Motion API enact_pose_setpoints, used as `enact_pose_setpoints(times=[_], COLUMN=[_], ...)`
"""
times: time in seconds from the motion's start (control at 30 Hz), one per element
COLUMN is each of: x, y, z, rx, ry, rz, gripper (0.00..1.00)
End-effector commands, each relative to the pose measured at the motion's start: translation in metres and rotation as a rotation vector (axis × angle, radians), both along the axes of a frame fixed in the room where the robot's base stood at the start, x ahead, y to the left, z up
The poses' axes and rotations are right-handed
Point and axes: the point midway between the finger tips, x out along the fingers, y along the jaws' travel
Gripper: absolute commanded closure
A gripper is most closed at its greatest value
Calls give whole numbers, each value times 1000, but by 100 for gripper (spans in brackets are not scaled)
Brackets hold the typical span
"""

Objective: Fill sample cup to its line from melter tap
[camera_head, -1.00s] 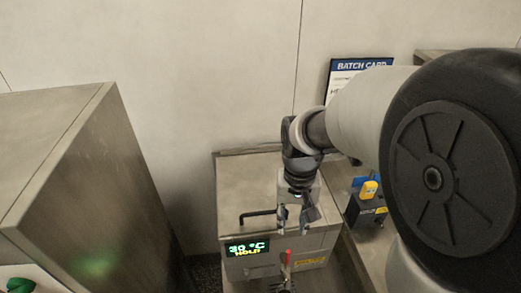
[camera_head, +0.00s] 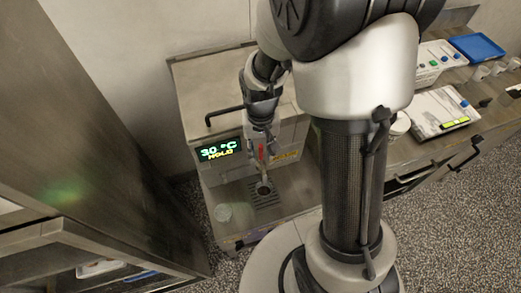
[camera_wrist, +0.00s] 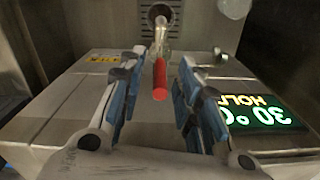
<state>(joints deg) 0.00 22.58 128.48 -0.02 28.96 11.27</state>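The melter (camera_head: 185,85) is a steel box whose display reads 30 °C HOLD. Its tap has a red handle (camera_head: 262,153), seen end-on between my fingers in the wrist view (camera_wrist: 160,80). My gripper (camera_wrist: 162,60) is open, with a blue-padded finger on each side of the red handle and a gap on both sides. A translucent sample cup (camera_head: 224,212) stands left of the drip grate; a pale round shape in the wrist view (camera_wrist: 235,8) appears to be it. A round, dark-centred item (camera_head: 264,188) is under the tap; I cannot tell what it is.
The drip grate (camera_head: 268,203) is in front of the melter. A black bar handle (camera_head: 225,114) sticks out on the melter's left. A steel cabinet (camera_head: 70,130) stands at left. On the right counter are a scale (camera_head: 440,108), a blue tray (camera_head: 478,47) and white cups (camera_head: 480,73).

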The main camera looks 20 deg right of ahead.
Motion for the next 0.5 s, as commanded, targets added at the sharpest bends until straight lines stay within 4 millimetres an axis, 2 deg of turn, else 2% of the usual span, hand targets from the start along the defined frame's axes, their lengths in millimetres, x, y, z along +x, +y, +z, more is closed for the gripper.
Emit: enact_pose_setpoints(times=[0.33, 0.5], x=[0, 0], y=[0, 0], z=[-4, -4], rx=[0, 0], ry=[0, 0], rz=[0, 0], gripper=[69, 80])
